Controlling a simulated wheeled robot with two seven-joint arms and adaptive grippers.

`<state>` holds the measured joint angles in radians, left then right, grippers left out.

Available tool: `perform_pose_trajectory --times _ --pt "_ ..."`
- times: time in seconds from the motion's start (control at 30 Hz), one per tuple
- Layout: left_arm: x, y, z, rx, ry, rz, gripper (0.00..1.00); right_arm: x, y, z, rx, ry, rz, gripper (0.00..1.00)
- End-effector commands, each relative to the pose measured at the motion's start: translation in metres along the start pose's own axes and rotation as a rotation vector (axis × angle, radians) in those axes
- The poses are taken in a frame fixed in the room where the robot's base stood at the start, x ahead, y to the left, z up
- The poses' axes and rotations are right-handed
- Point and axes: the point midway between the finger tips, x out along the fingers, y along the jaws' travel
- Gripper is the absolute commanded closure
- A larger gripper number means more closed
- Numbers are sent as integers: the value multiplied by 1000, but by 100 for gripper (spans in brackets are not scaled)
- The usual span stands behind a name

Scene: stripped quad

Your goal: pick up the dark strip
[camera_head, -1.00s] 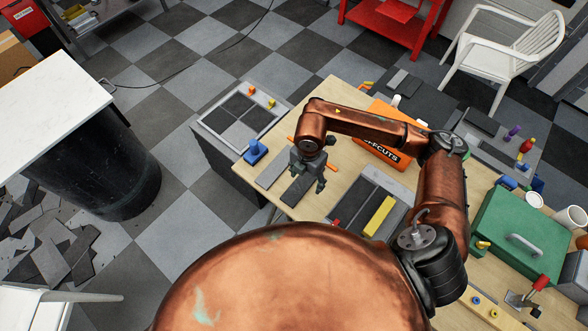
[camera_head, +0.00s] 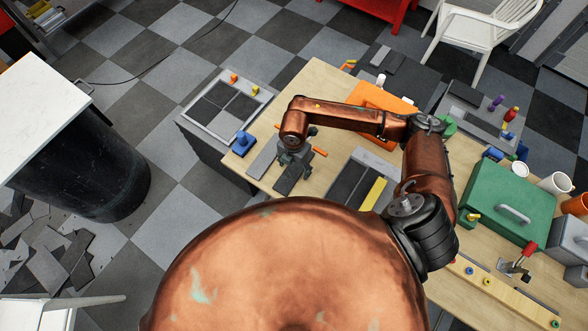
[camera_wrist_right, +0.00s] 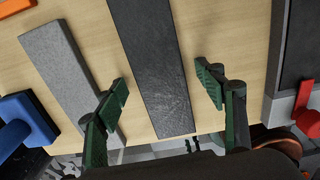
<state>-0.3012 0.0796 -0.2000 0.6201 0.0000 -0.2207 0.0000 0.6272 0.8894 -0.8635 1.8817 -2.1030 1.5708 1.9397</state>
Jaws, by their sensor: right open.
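The dark strip (camera_head: 290,180) lies flat on the wooden bench near its front left edge. In the right wrist view the dark strip (camera_wrist_right: 152,65) runs lengthwise between my fingers, with its near end close to the bench edge. My right gripper (camera_head: 294,166) is over the strip, pointing down. In the wrist view my right gripper (camera_wrist_right: 165,92) is open, with one green finger pad on each side of the strip and a visible gap on both sides. The fingers partly hide the strip in the head view. My left gripper is not in view.
A lighter grey strip (camera_wrist_right: 65,75) lies left of the dark one, near the left finger. A blue block tool (camera_head: 240,143) stands beyond it. A tray with dark tiles and a yellow bar (camera_head: 373,193) is to the right.

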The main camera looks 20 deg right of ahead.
Motion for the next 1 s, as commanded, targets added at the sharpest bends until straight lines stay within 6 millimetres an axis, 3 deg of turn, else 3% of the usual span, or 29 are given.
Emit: perform_pose_trajectory --times 0.2,0.9,1.0 --pt "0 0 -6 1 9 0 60 1 -1 0 1 0 0 37" --pt "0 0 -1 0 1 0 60 0 -1 0 3 0 0 85" --pt "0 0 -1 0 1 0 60 0 -1 1 3 0 0 85"
